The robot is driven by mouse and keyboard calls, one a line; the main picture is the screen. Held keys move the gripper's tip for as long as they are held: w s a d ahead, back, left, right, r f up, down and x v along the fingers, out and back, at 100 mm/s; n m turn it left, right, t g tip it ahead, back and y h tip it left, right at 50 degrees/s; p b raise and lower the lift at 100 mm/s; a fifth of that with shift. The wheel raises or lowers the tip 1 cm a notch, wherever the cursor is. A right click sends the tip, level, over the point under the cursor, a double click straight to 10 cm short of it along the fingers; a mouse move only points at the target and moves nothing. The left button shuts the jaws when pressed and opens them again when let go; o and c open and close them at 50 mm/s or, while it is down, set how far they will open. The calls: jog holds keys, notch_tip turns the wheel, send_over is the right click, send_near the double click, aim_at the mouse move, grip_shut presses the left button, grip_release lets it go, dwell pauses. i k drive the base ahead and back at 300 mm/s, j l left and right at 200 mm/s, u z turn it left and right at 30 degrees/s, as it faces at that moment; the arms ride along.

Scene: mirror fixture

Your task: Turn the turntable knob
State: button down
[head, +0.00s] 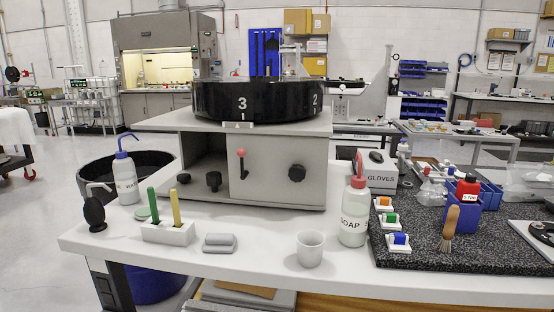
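A black round turntable (258,100) sits on top of a grey box cabinet (272,192) on the white table. Its rim shows a white 3 above a small white pointer (238,125), and a 2 farther right. A black lobed knob (297,174) is on the right of the cabinet's front. A red-tipped lever (241,153) stands left of it. Two smaller black knobs, one at the middle (213,180) and one farther left (183,178), are by the recessed left part. I cannot tell which knob drives the turntable. My gripper is not in view.
Before the cabinet stand a white holder (168,233) with green and yellow sticks, a grey block (220,243), a white cup (311,248) and a soap bottle (354,215). A blue-capped bottle (126,178) stands left. A dark speckled mat (470,250) with items lies right.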

aim_at(297, 172)
jog(key=l+u, duration=0.35)
jog(key=k+l+u, duration=0.2)
jog(key=l+u, duration=0.15)
jog(key=l, duration=0.15)
